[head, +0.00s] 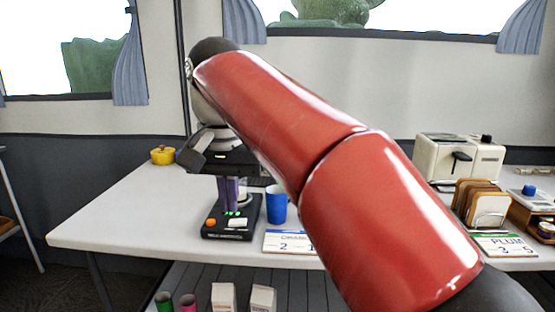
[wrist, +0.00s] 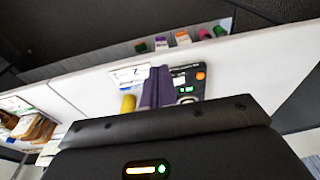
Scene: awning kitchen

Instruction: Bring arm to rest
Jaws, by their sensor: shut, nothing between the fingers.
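My red arm reaches across the head view from the lower right to the upper left and bends down at the wrist. My gripper (head: 229,203) points down with its purple fingers shut together and nothing between them. In the head view the fingers overlap a black device (head: 211,234) with an orange button and lit green marks. I cannot tell whether they touch it. The wrist view shows the shut fingers (wrist: 157,72) beside the same device (wrist: 184,78). My arm hides part of the table.
A blue cup (head: 276,205) stands close right of the device, with a number card (head: 285,242) in front. A yellow pot (head: 162,155) is at the back left. A toaster (head: 450,158) and a bread rack (head: 487,203) stand right. The white table (head: 110,222) is clear at left.

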